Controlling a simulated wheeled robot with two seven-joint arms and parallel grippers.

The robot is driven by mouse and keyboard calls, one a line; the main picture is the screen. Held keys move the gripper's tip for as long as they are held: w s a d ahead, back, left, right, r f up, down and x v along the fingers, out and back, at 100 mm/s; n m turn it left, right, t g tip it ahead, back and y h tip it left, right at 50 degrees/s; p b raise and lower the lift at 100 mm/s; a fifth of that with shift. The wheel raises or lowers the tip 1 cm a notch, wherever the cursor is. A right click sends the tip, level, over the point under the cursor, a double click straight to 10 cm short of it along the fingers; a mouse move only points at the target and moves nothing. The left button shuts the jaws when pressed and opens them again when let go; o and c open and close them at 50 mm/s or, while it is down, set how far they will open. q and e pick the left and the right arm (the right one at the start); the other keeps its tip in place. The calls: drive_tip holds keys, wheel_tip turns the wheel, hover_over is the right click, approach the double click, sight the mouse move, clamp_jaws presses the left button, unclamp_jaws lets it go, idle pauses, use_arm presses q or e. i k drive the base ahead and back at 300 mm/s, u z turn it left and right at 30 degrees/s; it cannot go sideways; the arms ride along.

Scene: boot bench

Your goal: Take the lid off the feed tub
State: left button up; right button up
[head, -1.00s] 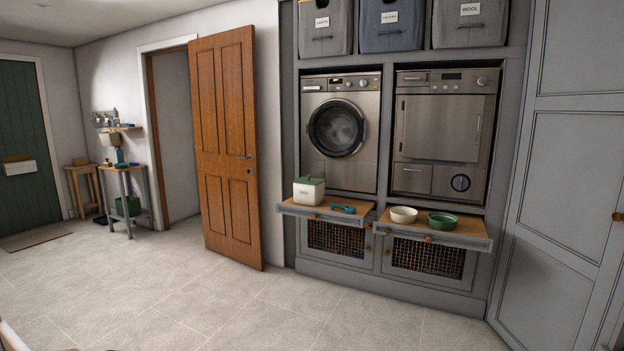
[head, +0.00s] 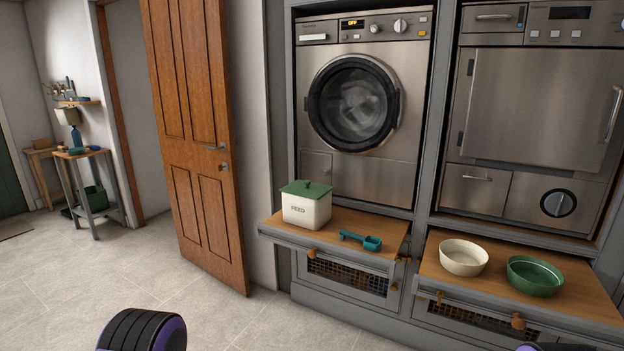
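The feed tub (head: 306,211) is a cream box marked FEED. It stands upright on the left pull-out wooden shelf (head: 372,221), below the washing machine. Its green lid (head: 306,189), with a small knob handle on top, sits on the tub. Part of my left arm shows at the bottom edge, left of the middle, and a small purple and black part of mine shows at the bottom right. Neither gripper's fingers are in the picture, and nothing of mine touches the tub.
A teal scoop (head: 362,241) lies right of the tub on the same shelf. A cream bowl (head: 463,257) and a green bowl (head: 535,276) stand on the right pull-out shelf (head: 434,268). An open wooden door (head: 197,140) stands left. The tiled floor in front is clear.

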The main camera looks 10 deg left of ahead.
sight(306, 188)
drive_tip(key=i, duration=0.75)
drive_tip(key=u, duration=1.45)
drive_tip(key=i, duration=1.7)
drive_tip(key=z, duration=1.6)
